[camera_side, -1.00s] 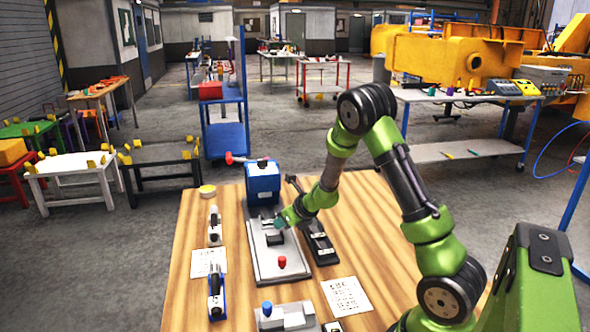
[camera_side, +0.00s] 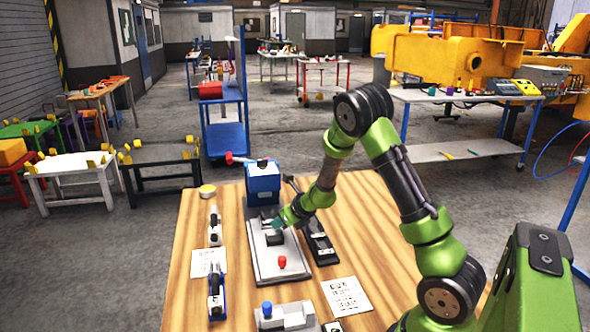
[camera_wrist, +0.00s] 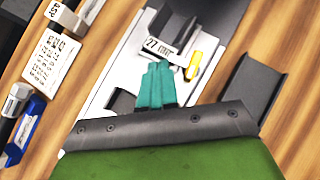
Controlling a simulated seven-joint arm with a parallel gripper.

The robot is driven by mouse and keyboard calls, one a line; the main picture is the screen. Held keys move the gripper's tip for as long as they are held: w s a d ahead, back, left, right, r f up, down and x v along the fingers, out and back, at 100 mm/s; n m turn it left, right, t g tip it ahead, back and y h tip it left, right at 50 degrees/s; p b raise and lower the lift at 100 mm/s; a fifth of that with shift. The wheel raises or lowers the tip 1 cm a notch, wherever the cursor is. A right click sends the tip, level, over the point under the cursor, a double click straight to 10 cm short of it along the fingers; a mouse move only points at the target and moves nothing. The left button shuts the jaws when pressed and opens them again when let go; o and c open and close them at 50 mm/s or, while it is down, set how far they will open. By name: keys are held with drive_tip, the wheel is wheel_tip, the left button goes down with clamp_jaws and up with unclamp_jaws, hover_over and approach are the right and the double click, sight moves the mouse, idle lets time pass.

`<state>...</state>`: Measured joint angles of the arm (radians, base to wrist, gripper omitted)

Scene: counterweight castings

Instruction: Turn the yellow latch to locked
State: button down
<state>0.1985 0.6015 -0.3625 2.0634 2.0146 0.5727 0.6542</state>
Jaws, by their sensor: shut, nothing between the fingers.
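The yellow latch (camera_wrist: 193,65) is a small yellow bar on the light grey plate in the wrist view, right of a black part with a white label (camera_wrist: 160,47). My gripper (camera_wrist: 157,78) has teal fingers that are closed together and empty. In the wrist view their tips appear just left of the yellow latch; a small gap shows between them, and contact cannot be made out. In the side view my gripper (camera_side: 277,223) is low over the grey plate (camera_side: 262,262). I cannot make out the latch in that view.
A blue machine with a red-tipped lever (camera_side: 262,183) stands behind the plate. A red knob (camera_side: 282,262) is on the plate's front. A black fixture (camera_side: 321,246) lies to the right, clamps (camera_side: 215,285) to the left, and a blue-knobbed fixture (camera_side: 285,316) in front.

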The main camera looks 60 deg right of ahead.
drive_tip(key=shift+s+d, duration=0.1)
drive_tip(key=shift+d, duration=0.05)
drive_tip(key=shift+s+d, duration=0.4)
drive_tip(key=shift+d, duration=0.1)
drive_tip(key=v, duration=1.6)
drive_tip(key=shift+a+r, duration=0.15)
drive_tip(key=shift+r, duration=0.05)
drive_tip(key=c, duration=1.7)
unclamp_jaws()
drive_tip(key=shift+s, duration=0.2)
drive_tip(key=o, duration=0.5)
drive_tip(key=d, duration=0.2)
drive_tip(key=d+f, duration=0.1)
drive_tip(key=shift+w+f+g+h, duration=0.1)
drive_tip(key=shift+w+g+h, duration=0.2)
drive_tip(key=shift+g, duration=0.1)
drive_tip(key=o, duration=0.5)
drive_tip(key=w+d, duration=0.1)
drive_tip(key=w+d+n, duration=0.1)
drive_tip(key=w+d, duration=0.1)
drive_tip(key=w+d+r+n, duration=0.1)
drive_tip(key=shift+w+d+y, duration=0.15)
drive_tip(key=shift+d+y, duration=0.1)
drive_tip(key=shift+y, duration=0.15)
drive_tip(key=w+d+r+n+g+y, duration=0.3)
drive_tip(key=w+r+n+g+y, duration=0.15)
drive_tip(key=n, duration=0.55)
drive_tip(key=shift+g, duration=0.45)
drive_tip(key=x, duration=1.7)
drive_tip(key=shift+s, duration=0.1)
